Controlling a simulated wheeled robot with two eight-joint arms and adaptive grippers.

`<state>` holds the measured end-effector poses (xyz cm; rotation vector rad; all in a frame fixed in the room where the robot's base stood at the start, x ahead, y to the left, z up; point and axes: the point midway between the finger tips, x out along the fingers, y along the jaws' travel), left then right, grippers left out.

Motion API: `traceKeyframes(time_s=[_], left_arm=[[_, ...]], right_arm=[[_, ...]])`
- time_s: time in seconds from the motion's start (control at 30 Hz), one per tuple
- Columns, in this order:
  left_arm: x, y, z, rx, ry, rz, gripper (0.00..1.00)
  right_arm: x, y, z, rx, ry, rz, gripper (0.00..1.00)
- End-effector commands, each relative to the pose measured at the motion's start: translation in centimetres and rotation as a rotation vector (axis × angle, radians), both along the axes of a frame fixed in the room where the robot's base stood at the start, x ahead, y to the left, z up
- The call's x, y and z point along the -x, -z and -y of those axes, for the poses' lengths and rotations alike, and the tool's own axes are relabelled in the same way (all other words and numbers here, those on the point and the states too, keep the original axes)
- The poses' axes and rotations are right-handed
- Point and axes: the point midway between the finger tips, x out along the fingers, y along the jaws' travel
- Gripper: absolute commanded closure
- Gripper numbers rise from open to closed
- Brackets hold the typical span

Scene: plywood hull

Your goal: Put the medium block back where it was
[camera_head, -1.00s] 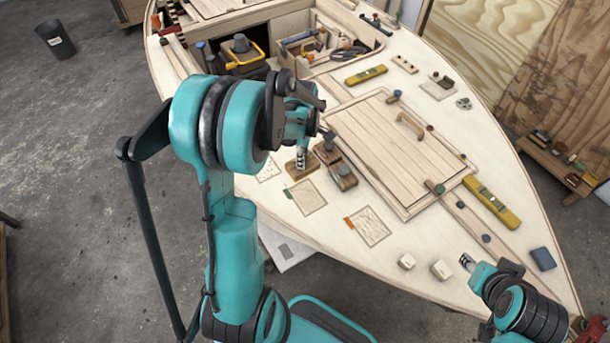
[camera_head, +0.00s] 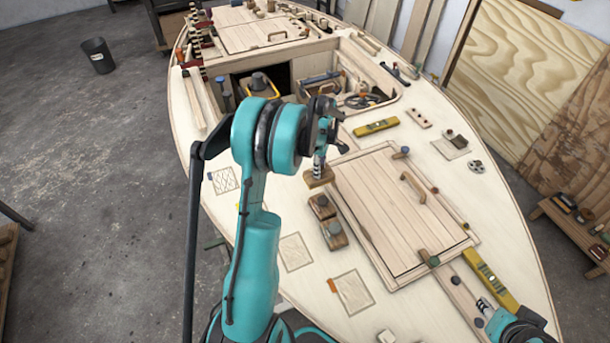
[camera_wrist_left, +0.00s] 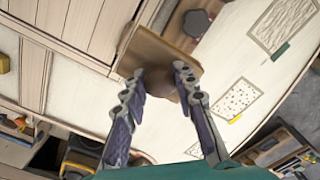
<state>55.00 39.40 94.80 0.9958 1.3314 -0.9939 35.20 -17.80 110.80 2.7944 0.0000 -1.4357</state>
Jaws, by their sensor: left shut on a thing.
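My left gripper (camera_head: 319,160) is shut on a wooden block (camera_head: 318,178), which I hold near the left edge of the hatch cover. In the left wrist view the brown block (camera_wrist_left: 160,52) sits at the fingertips (camera_wrist_left: 160,75), tilted in the picture. Two other knobbed wooden blocks, one (camera_head: 321,207) and another (camera_head: 335,236), stand on the deck in front of it. Outlined patches show bare on the deck: a patterned one (camera_head: 224,180), a middle one (camera_head: 295,252) and an orange-tagged one (camera_head: 352,292). My right gripper (camera_head: 487,308) is at lower right; its opening is unclear.
The raised hatch cover (camera_head: 385,205) with a handle lies right of the held block. A yellow level (camera_head: 376,127) and another level (camera_head: 490,280) lie on the deck. The open cockpit (camera_head: 345,95) holds tools. Deck left of the blocks is mostly clear.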

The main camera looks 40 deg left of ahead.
Motion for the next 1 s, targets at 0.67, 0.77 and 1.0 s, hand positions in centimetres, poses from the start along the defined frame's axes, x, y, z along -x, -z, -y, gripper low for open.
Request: traceKeyframes(time_s=[0.67, 0.77, 1.0], left_arm=[[0.0, 7.3, -7.0, 0.000, 0.000, 0.000, 0.99], [0.0, 8.3, -7.0, 0.000, 0.000, 0.000, 0.99], [0.0, 8.2, -7.0, 0.000, 0.000, 0.000, 0.99]], right_arm=[[0.0, 2.2, 0.0, 0.000, 0.000, 0.000, 0.60], [0.0, 2.5, 0.0, 0.000, 0.000, 0.000, 0.60], [0.0, 2.4, 0.0, 0.000, 0.000, 0.000, 0.60]])
